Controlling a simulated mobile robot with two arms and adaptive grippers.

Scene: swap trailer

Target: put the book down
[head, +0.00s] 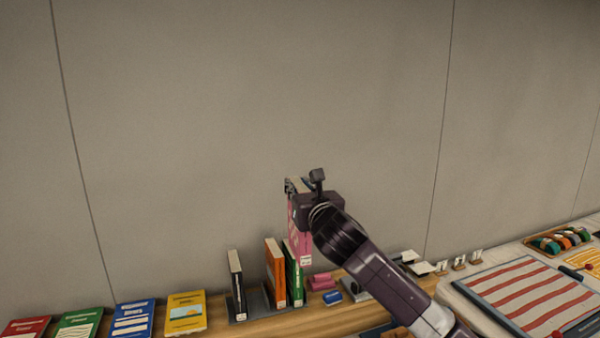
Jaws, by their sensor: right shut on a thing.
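A pink book (300,238) hangs upright in my right gripper (300,188), which is shut on its upper part. The gripper and wrist hide much of the book. Its lower edge appears just right of the green book (293,270), near shelf height; whether it touches anything below I cannot tell. An orange book (275,272) stands next to the green one. A dark book (236,285) stands apart to their left, by a grey bookend. My left gripper is not in view.
Red, green, blue (132,319) and yellow (186,312) books lie at the left of the wooden surface (255,328). Pink blocks (321,282) and a blue item (332,298) sit right of the standing books. A striped cloth (525,297) lies at right. A wall rises behind.

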